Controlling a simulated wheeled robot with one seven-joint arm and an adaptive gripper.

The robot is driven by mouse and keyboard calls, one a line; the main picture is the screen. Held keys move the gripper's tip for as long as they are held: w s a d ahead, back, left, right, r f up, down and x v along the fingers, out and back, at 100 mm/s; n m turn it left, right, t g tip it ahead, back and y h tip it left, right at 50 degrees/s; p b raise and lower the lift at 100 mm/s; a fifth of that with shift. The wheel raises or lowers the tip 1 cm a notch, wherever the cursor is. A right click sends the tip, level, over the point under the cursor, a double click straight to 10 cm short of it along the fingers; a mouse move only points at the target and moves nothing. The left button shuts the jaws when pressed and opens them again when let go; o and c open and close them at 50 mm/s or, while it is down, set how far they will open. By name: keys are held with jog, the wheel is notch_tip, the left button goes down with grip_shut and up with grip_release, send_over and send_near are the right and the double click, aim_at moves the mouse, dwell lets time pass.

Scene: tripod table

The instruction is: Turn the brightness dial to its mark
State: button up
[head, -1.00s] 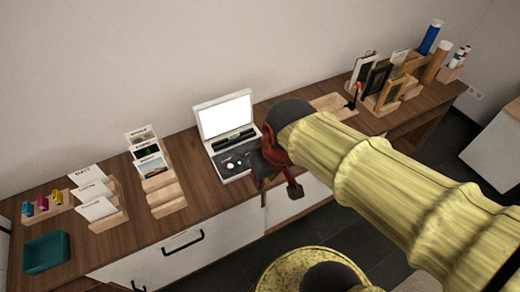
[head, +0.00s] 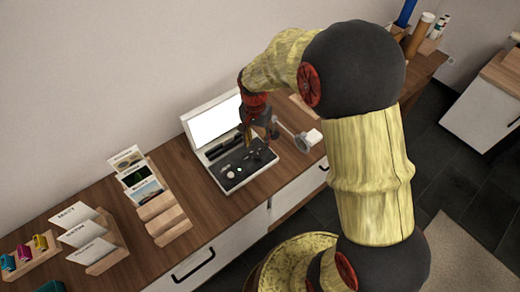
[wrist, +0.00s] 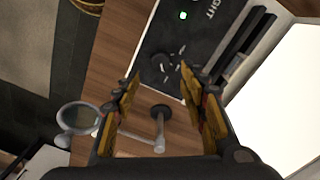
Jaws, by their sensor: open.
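The light box (head: 187,122) stands open on the wooden counter, with a bright white screen in its lid and a dark control panel (head: 228,166). In the wrist view the panel (wrist: 200,45) shows a lit green dot (wrist: 183,15), part of a printed word ending in "GHT", and a dark round dial (wrist: 163,62) with pale tick marks near it. My gripper (wrist: 160,73) is open. The dial appears between its fingertips, and I see no contact. In the head view my gripper (head: 260,138) hangs over the panel's right end and hides part of it.
A magnifier-like stand with a round ring (wrist: 78,118) is on the counter close beside the light box; it also shows in the head view (head: 302,139). Card holders (head: 158,205) stand to the left. The counter's front edge is near.

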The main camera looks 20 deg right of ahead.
aim_at(257, 155)
jog(key=shift+f+b, duration=1.2)
jog(key=shift+f, duration=2.75)
jog(key=shift+c, duration=1.2)
grip_shut()
